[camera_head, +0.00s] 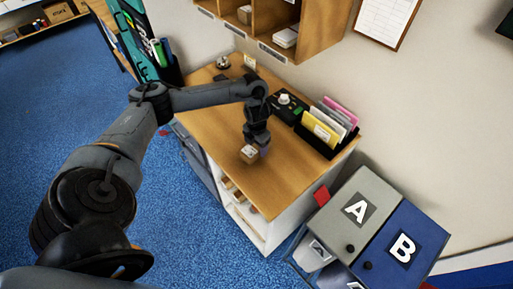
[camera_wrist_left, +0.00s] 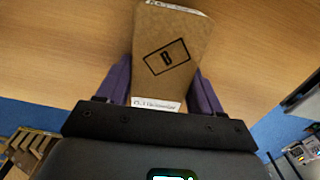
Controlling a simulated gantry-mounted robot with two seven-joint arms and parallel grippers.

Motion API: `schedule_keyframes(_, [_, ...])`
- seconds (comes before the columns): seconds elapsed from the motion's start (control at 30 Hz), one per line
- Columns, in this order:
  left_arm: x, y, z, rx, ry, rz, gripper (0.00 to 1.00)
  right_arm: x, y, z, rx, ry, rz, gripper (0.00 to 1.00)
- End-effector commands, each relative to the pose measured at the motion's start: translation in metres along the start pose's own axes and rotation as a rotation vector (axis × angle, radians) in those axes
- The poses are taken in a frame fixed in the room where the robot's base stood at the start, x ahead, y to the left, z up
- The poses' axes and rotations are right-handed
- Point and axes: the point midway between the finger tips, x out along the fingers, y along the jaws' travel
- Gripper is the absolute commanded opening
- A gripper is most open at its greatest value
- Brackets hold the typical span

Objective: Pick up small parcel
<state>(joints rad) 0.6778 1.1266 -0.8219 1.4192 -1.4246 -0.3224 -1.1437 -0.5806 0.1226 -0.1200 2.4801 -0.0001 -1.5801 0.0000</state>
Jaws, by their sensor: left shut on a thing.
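The small parcel (camera_head: 249,154) is a little brown cardboard box at my left gripper (camera_head: 255,147), over the wooden counter (camera_head: 275,185) in the head view. In the left wrist view the parcel (camera_wrist_left: 170,55) is seen close up, with a black framed letter B on its face and a white label at its near edge. The purple fingers of my left gripper (camera_wrist_left: 163,92) stand on both sides of it, shut on it. Whether the parcel touches the counter cannot be told. My right gripper is not in view.
On the counter stand a black organizer with colored folders (camera_head: 322,130), a black device (camera_head: 288,106) and a bell (camera_head: 223,62). Wooden cubbies (camera_head: 280,25) hang above. A grey bin lid marked A (camera_head: 375,185) and a blue one marked B (camera_head: 425,225) are at the right.

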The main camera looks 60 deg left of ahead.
Motion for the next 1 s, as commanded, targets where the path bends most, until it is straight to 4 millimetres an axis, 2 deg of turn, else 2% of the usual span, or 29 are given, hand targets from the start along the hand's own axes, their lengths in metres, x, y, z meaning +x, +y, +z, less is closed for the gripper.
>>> schedule_keyframes(0.07, [-0.009, 0.001, 0.001, 0.001, -0.004, 0.001, 0.29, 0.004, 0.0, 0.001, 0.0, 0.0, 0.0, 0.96])
schedule_keyframes(0.2, [-0.037, 0.001, 0.002, 0.001, -0.007, 0.003, 0.29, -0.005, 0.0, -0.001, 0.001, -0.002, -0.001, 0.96])
schedule_keyframes(0.4, [-0.063, -0.047, -0.003, 0.007, -0.006, -0.002, 0.29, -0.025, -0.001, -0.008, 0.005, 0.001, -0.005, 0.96])
schedule_keyframes(0.6, [-0.083, -0.083, -0.007, 0.005, -0.004, -0.001, 0.29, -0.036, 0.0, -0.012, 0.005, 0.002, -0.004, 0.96])
schedule_keyframes(0.8, [-0.094, -0.105, -0.01, 0.003, -0.002, 0.0, 0.29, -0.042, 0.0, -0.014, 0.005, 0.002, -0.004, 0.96])
schedule_keyframes(1.0, [-0.103, -0.118, -0.009, 0.003, -0.002, 0.0, 0.29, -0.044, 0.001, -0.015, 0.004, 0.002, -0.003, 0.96])
